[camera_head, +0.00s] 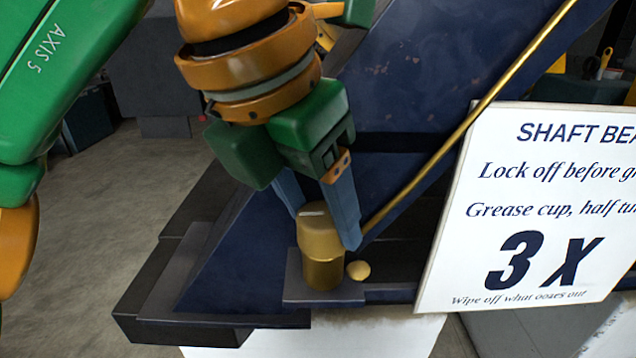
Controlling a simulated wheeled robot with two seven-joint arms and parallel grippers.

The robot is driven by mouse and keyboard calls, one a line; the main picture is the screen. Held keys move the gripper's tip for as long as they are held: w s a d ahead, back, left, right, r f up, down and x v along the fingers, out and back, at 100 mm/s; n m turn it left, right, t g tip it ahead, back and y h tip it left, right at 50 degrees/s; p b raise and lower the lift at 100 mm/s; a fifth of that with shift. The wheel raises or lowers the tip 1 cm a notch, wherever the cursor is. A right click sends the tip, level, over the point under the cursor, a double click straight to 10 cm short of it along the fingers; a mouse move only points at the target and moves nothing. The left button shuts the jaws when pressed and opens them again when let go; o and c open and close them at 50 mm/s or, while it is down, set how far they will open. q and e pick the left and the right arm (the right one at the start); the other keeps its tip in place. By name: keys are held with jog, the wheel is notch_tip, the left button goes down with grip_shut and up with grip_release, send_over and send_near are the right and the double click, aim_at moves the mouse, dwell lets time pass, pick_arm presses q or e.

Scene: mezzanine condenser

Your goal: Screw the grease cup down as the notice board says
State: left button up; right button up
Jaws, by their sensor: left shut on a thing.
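The brass grease cup (321,248) stands upright on a small dark ledge of the blue machine frame. Its cap has a pale mark on top. My left gripper (326,228) comes down from above, its two blue fingers on either side of the cap, shut on it. The notice board (540,210) at the right is white and partly cut off by the picture edge. It reads "SHAFT BEA…", "Lock off before g…", "Grease cup, half tu…", "3 X" and "Wipe off what oozes out". My right gripper is not in view.
A brass pipe (460,130) runs diagonally up to the right, close beside the gripper. A small brass ball-shaped fitting (358,270) sits just right of the cup. The blue sloping frame (420,60) rises behind. Open grey floor (110,220) lies to the left.

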pick_arm(q)
jog(key=m+g, duration=0.1)
jog(key=m, duration=0.1)
jog(key=m+h, duration=0.1)
jog(key=m, duration=0.2)
jog(key=shift+w+g, duration=0.15)
jog(key=shift+g, duration=0.25)
jog(key=shift+w+a+m+g+h, duration=0.15)
jog(key=shift+m+g, duration=0.25)
jog(key=shift+m, duration=0.75)
jog(key=shift+s+d+m+g+h, duration=0.15)
jog(key=shift+m+g, duration=0.25)
jog(key=shift+m, duration=0.75)
jog(key=shift+w+a, duration=0.1)
jog(key=shift+w, duration=0.05)
jog(key=o, duration=1.2)
jog(key=shift+o, duration=0.8)
jog(key=shift+s, duration=0.2)
jog(key=shift+s+r, duration=0.1)
jog(key=shift+s, duration=0.1)
jog(key=shift+w, duration=0.1)
